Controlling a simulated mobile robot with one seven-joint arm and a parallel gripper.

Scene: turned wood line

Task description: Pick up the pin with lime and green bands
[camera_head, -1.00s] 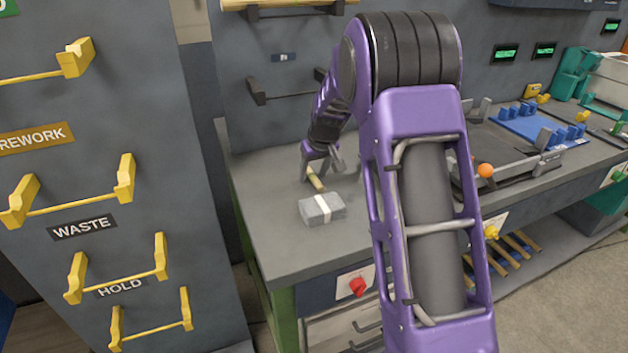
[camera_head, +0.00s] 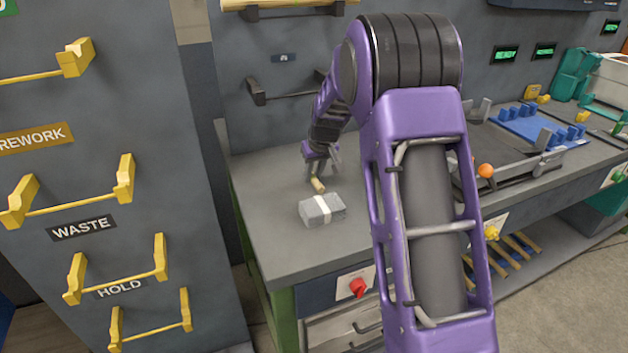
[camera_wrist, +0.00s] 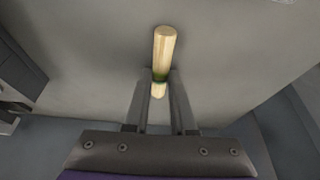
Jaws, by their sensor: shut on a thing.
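The wooden pin (camera_wrist: 164,48) is pale, and a green band shows on it close to the fingers in the wrist view; a separate lime band cannot be made out. My gripper (camera_wrist: 157,88) is shut on the pin near that band, with most of the pin sticking out beyond the fingers. In the head view only a short end of the pin (camera_head: 318,185) shows below my gripper (camera_head: 322,173), over the grey bench top. I cannot tell how far it is above the bench.
A grey block with a pale strap (camera_head: 322,209) lies on the bench (camera_head: 270,225) just in front of the gripper. An empty dark wall bracket (camera_head: 285,92) is behind. A panel with yellow racks (camera_head: 75,205) stands at the left.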

